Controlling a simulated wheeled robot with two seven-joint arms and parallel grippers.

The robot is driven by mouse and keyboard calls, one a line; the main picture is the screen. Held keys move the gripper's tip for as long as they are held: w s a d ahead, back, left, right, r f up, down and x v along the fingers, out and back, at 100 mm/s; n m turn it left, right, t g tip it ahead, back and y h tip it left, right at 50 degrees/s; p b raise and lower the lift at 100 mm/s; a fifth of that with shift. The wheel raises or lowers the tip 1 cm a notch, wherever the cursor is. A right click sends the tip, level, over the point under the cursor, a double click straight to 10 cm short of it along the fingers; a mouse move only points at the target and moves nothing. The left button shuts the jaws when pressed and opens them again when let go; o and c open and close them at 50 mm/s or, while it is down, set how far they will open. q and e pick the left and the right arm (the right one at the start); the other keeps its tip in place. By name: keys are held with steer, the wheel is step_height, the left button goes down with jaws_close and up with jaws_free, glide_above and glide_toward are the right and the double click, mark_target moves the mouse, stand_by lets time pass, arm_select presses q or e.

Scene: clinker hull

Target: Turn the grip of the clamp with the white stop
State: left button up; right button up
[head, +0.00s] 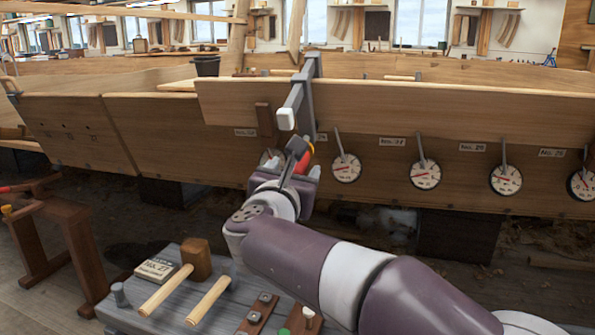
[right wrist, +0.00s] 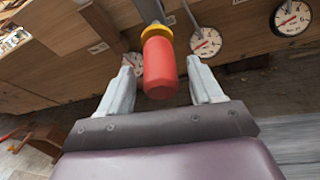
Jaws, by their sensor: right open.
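The clamp (head: 301,92) is a grey bar clamp hooked over the top edge of the hull planks, with a white stop (head: 286,118) facing me. Its red grip (right wrist: 160,68) with a yellow collar (right wrist: 155,32) hangs below; in the head view only a small part of the red grip (head: 304,158) shows behind my gripper. My right gripper (head: 291,163) is at the grip. In the right wrist view its two pale fingers stand open, one on each side of the red grip, with a visible gap on both sides. My left gripper is out of view.
Several round dials (head: 425,174) with levers line the hull (head: 400,105) to the right. A grey bench (head: 190,262) in front carries a mallet (head: 197,259), wooden rods and a label box. A wooden trestle (head: 75,240) with red and yellow parts stands left.

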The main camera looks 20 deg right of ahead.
mark_target(297, 164)
steer(key=shift+x, duration=1.95)
steer(key=c, duration=1)
steer(key=shift+o, duration=0.2)
